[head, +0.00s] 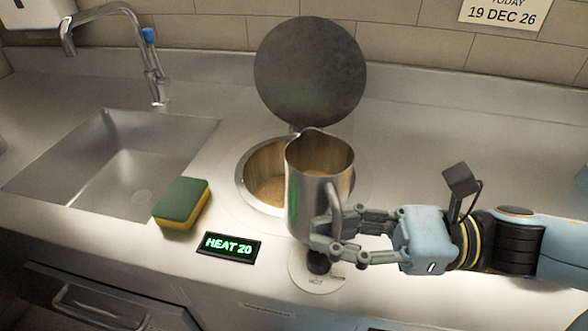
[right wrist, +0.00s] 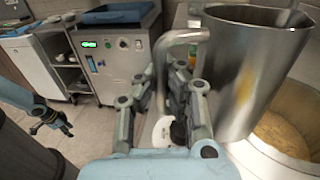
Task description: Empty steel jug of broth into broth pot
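The steel jug (head: 310,195) is upright in front of the broth pot and overlaps its right side in the head view. A brownish content shows inside its mouth. My right gripper (head: 332,236) is shut on the jug's handle (right wrist: 160,60); the jug also shows in the right wrist view (right wrist: 240,75). The broth pot (head: 245,190) is a round sunken well with brown broth (right wrist: 285,130) in it. Its round dark lid (head: 310,72) stands open behind it. My left gripper (right wrist: 50,122) shows small at the left of the right wrist view, fingers apart and empty.
A green and yellow sponge (head: 182,203) lies left of the pot. A "HEAT 20" display (head: 228,245) and a dark knob (head: 318,262) sit in front. A sink (head: 110,160) with a tap (head: 105,15) is at the left. The counter right of the pot is clear.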

